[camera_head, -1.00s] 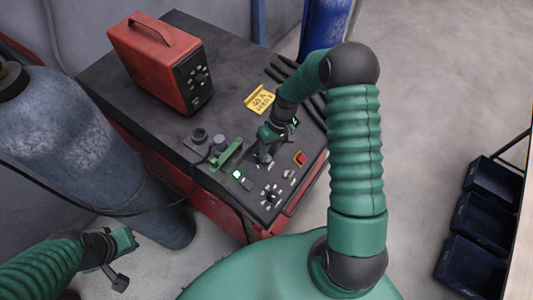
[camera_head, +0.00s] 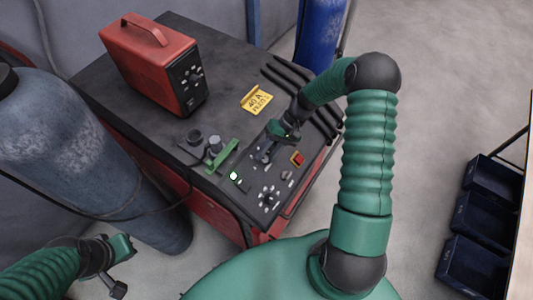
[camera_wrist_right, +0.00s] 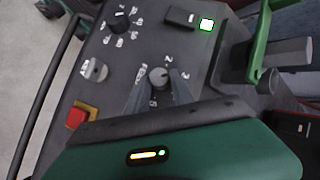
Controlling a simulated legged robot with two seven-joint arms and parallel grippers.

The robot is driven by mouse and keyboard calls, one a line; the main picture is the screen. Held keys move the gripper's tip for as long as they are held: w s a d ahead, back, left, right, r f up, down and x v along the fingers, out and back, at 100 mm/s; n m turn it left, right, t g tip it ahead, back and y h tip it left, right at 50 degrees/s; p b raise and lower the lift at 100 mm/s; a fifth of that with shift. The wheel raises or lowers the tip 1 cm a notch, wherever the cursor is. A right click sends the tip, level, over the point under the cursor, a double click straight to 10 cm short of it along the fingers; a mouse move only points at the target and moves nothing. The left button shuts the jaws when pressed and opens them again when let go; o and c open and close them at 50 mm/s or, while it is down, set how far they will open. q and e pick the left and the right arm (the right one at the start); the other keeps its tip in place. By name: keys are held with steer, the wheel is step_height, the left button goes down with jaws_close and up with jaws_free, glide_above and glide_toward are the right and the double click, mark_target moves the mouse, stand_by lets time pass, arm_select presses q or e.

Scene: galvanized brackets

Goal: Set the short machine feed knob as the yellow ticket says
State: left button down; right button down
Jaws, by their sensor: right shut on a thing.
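The yellow ticket (camera_head: 257,100) lies on the dark top of the machine (camera_head: 120,80); its first line looks like "40 A", and the lower line is too blurred to read surely. My right gripper (camera_head: 264,156) reaches down to the sloped control panel. In the right wrist view its two fingers (camera_wrist_right: 160,88) are shut on a small grey round knob (camera_wrist_right: 158,74) with numbers printed around it, a 2 and a 3 among them. The fingers hide part of its scale. My left gripper (camera_head: 120,267) hangs at the lower left, away from the machine; its jaw opening is unclear.
A red box (camera_head: 158,65) stands on top; a grey cylinder (camera_head: 80,150) stands left.

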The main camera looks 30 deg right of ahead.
steer(key=shift+s+f, duration=0.2)
steer(key=c, duration=1.1)
jaws_free()
steer(key=shift+w+r, duration=0.1)
steer(key=shift+d+r, duration=0.15)
steer(key=shift+d, duration=0.05)
steer(key=b+v, duration=0.4)
steer(key=v, duration=1.2)
steer(key=shift+d+r, duration=0.1)
steer(key=shift+d, duration=0.1)
